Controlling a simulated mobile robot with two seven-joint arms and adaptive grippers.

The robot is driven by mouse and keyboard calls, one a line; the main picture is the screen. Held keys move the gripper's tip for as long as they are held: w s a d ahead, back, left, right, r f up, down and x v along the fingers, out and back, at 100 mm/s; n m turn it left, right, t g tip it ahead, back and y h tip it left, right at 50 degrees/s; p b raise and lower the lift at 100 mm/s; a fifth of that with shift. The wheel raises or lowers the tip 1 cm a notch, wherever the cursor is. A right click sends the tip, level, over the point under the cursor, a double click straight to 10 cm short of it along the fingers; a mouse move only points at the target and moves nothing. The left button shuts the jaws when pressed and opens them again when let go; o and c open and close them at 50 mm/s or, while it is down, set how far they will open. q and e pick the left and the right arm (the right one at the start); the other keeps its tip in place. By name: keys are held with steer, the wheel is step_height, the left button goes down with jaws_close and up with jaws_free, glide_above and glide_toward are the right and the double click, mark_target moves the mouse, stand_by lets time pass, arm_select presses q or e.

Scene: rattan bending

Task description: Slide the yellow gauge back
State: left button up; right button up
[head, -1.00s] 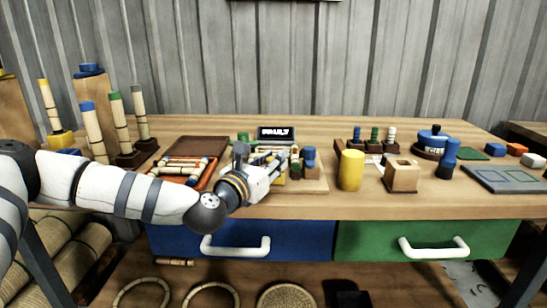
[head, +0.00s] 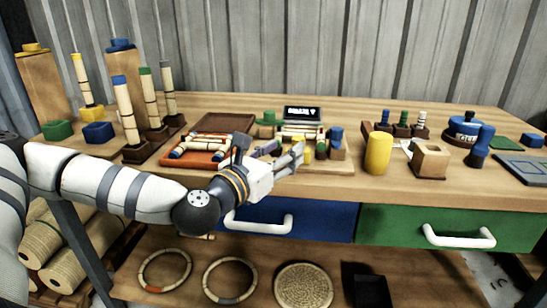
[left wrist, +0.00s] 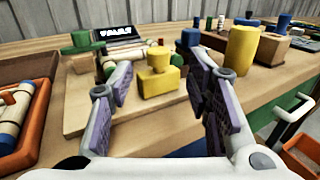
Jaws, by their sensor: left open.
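The yellow gauge, a block with a round knob on top, stands on the light wooden board (left wrist: 90,115) in the left wrist view. The yellow gauge (left wrist: 160,78) shows between and beyond the fingers, with a gap on each side. In the head view the yellow gauge (head: 307,151) is small and partly hidden behind my left gripper (head: 284,156). My left gripper is open and empty at the board's front edge; its two spread fingers also show in the left wrist view (left wrist: 160,95). My right gripper is in neither view.
A yellow cylinder (head: 378,154) and a wooden block with a hole (head: 430,160) stand right of the board. A blue-topped peg (head: 337,143) is close to the gauge. An orange tray (head: 195,160) lies left. A small display (head: 302,113) stands behind the board.

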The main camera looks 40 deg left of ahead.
arm_select(q)
steer(key=s, duration=0.4)
steer(key=shift+s+d, duration=0.25)
steer(key=shift+s, duration=0.15)
